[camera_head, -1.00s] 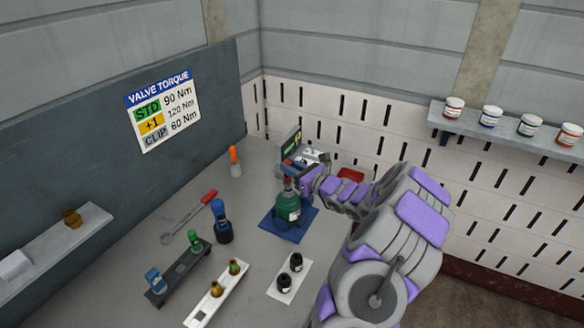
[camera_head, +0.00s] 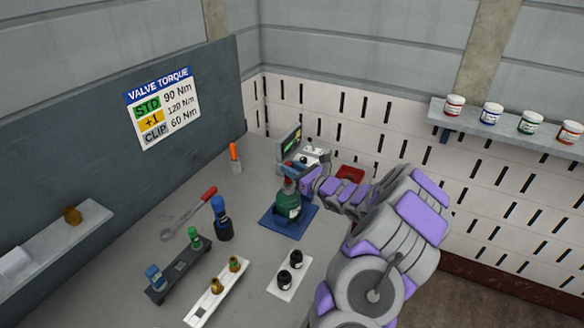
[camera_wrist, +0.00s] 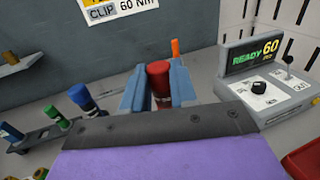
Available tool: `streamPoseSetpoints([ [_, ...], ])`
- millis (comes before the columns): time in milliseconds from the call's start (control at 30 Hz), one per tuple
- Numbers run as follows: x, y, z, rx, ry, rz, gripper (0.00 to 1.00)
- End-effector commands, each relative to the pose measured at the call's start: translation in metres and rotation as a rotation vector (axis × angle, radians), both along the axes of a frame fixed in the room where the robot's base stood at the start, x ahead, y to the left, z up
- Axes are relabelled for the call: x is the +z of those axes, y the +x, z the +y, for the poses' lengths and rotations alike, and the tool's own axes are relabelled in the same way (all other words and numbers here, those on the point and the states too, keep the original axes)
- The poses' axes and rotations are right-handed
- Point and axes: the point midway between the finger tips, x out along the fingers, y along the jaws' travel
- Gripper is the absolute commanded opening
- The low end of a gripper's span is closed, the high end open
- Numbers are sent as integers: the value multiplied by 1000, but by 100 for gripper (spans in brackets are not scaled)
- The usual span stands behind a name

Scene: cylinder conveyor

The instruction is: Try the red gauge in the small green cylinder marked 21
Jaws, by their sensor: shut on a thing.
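A small green cylinder (camera_head: 288,207) stands upright on a blue base (camera_head: 271,221); its label is too small to read. My gripper (camera_head: 290,172) is right above its top. In the wrist view, my gripper (camera_wrist: 158,88) has its two grey-blue fingers shut on the red gauge (camera_wrist: 158,76), one on each side. The gauge is upright. In the head view only a bit of red shows at the cylinder's top, so I cannot tell whether the gauge is in the neck or just over it. The cylinder is hidden in the wrist view.
A tester (camera_wrist: 262,82) reading READY 60 stands behind the cylinder. A dark rack (camera_head: 180,268) with green and blue pieces, a blue-topped black piece (camera_head: 222,220), a wrench (camera_head: 186,216), a white rack (camera_head: 222,290) and a white plate (camera_head: 283,293) lie left and in front.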

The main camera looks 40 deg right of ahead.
Motion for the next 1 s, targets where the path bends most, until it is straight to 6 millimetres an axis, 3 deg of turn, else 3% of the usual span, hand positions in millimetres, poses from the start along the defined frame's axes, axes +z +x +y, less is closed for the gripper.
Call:
streamPoseSetpoints([
  [500,-12,0,0,1,0,0,0],
  [1000,-11,0,0,0,-1,-1,0],
])
